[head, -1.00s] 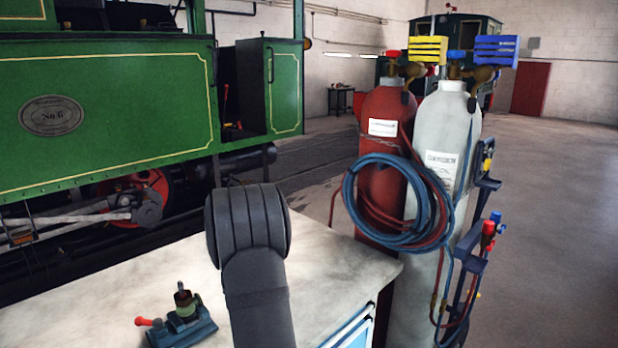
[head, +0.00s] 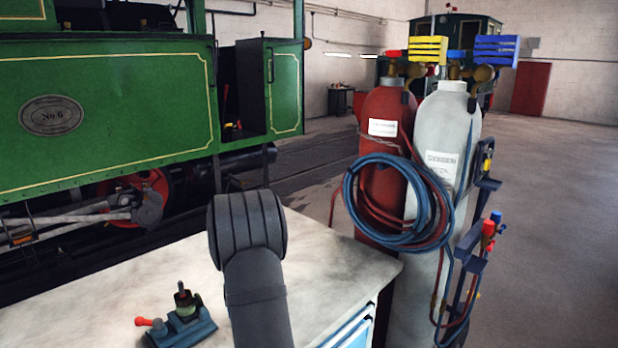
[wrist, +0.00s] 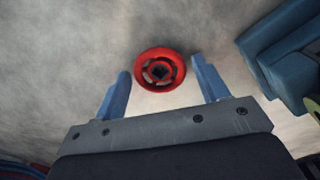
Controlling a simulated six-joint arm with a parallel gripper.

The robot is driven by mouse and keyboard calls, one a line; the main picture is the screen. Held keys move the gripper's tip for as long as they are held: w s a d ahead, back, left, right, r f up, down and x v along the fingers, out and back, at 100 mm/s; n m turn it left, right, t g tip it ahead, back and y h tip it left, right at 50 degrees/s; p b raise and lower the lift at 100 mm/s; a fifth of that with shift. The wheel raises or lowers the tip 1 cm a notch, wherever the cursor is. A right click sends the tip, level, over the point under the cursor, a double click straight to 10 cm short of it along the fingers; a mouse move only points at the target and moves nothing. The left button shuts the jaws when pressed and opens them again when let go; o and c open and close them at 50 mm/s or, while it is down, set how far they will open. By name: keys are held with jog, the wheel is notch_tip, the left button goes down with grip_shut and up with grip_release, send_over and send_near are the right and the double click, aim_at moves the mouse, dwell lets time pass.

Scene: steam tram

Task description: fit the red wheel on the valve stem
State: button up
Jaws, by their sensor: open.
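The red wheel (wrist: 160,69), a small ring with spokes and a dark square hole at its centre, lies on the pale bench top in the wrist view. My gripper (wrist: 161,77) is open, with one blue finger on each side of the wheel and a gap on both sides. I cannot tell the height of the fingertips above the bench. The valve (head: 184,312) is on the bench in the head view, a green body with a dark upright stem on a blue base.
A blue block (wrist: 288,58) is close to the right finger in the wrist view. Gas cylinders (head: 385,150) with coiled hoses (head: 395,205) stand beyond the bench's right edge. The bench (head: 325,245) is otherwise mostly bare.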

jog(key=shift+c, duration=0.2)
jog(key=c, duration=0.8)
jog(key=shift+o, duration=0.2)
jog(key=shift+r, duration=0.45)
jog(key=shift+r, duration=0.35)
jog(key=shift+r, duration=0.25)
notch_tip(320, 180, up, 5)
jog(key=shift+f, duration=0.1)
jog(key=shift+d, duration=0.1)
